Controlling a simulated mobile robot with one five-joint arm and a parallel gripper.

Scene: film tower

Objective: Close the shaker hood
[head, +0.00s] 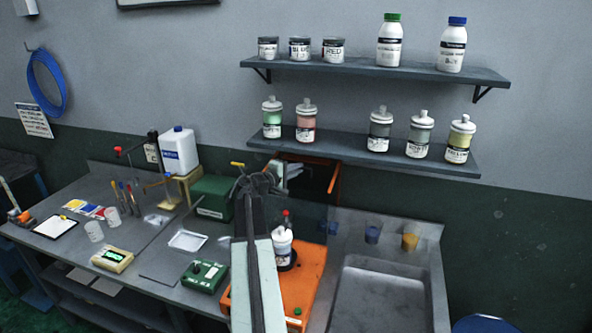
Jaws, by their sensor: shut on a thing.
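The shaker is an orange machine (302,275) on the bench, partly hidden behind my arm. A white-lidded jar (282,247) stands upright on it in a dark holder. A clear, faintly tinted hood panel (312,215) shows above and behind the jar, and the hood looks raised. An orange upright (334,178) stands at the back. My gripper (262,181) is at the upper end of my arm, near the hood's upper left side. It is shut on what seems to be the hood's edge or handle; the contact is too small and dark to make out.
A steel sink (385,290) lies right of the shaker, with two cups (410,242) behind it. A green box (213,198) and green device (204,276) stand left. A shelf with several jars (360,158) hangs close above.

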